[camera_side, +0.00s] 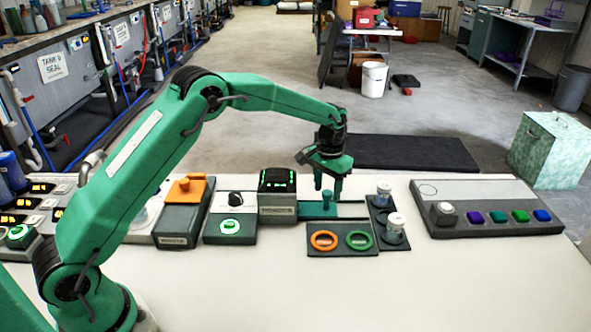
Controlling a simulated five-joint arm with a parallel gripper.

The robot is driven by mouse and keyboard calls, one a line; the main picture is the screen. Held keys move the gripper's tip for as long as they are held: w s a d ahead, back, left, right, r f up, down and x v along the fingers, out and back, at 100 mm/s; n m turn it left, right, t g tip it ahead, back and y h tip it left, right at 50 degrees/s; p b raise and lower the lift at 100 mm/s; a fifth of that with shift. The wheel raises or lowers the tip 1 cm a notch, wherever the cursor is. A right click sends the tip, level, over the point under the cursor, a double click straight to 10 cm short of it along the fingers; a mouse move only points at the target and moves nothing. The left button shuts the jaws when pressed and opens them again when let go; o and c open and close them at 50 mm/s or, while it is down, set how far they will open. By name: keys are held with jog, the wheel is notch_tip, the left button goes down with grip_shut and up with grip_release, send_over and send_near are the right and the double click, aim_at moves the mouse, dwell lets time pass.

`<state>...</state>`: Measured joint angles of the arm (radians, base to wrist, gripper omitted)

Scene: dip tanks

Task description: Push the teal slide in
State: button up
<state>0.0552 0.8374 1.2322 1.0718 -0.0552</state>
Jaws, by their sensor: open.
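The teal slide (318,209) is a flat plate with an upright knob, on a track just right of the black box with green lit marks (277,185). The track (352,210) shows bare to the right of the slide. My gripper (329,189) points down at the slide, with its open fingers close to the knob. I cannot tell whether a finger touches the knob.
In front of the slide lies a dark panel with an orange ring (324,241) and a green ring (359,240). To the right, a dark rack (378,213) holds small jars. A grey tray with coloured buttons (480,190) lies farther right. The front of the white table is clear.

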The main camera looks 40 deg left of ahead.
aim_at(313, 209)
jog(key=shift+f, duration=0.25)
grip_shut()
jog(key=shift+s+a, duration=0.1)
jog(key=shift+s+a+r, duration=0.1)
jog(key=shift+s+a, duration=1.1)
grip_release()
